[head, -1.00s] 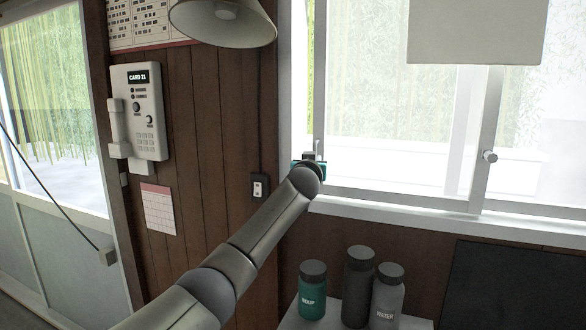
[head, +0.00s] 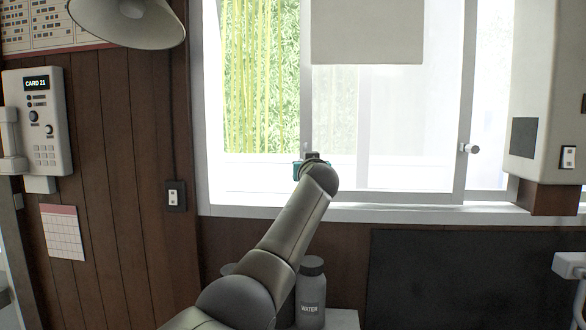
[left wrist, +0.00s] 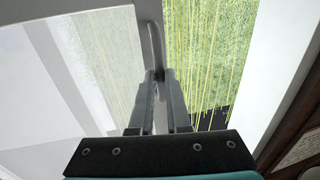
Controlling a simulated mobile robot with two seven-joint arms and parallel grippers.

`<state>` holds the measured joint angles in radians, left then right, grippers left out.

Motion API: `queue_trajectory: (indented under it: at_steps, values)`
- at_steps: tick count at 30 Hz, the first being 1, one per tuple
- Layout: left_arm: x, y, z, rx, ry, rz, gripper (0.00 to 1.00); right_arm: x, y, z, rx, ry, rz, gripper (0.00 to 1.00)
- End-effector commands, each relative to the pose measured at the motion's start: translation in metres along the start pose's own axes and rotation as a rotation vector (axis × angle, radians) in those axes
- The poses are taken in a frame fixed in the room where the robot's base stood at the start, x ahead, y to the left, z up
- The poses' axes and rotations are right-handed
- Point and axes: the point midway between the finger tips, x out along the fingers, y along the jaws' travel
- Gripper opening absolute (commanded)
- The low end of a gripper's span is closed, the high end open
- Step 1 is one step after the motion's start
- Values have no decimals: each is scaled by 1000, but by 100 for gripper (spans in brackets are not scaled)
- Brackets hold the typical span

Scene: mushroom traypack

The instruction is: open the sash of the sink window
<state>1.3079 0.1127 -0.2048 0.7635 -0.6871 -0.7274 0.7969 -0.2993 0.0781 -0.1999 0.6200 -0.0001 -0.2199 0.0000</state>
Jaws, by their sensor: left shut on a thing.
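The sink window's sash (head: 306,110) is a white-framed pane. Its left edge stands well to the right of the window's left frame (head: 202,120), with clear bamboo showing through the gap between them. My left gripper (head: 312,160) is at the lower part of this edge. In the left wrist view, my left gripper (left wrist: 158,82) is shut on the sash's slim upright handle (left wrist: 154,45), with a finger on each side. My arm hides part of the sill. My right gripper is not in view.
A grey blind (head: 367,35) hangs over the upper window. A knob (head: 468,148) sits on the upright further right. A white wall box (head: 535,100) is at the right. A water bottle (head: 311,290) stands below the sill, partly behind my arm.

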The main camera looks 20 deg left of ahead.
Motion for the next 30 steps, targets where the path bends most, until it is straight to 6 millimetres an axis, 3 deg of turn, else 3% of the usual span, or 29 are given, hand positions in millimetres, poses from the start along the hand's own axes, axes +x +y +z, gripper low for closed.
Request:
queue_trajectory:
  at_steps: [13, 14, 21, 30]
  values:
    - [0, 3, 0, -2, 0, 0, 0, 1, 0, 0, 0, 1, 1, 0]
    - [0, 3, 0, -2, 0, 0, 16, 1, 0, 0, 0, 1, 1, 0]
    - [0, 2, 0, -1, 0, -1, 43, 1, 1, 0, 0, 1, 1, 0]
    - [-1, 2, 0, -1, 0, -1, 45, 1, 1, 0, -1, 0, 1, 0]
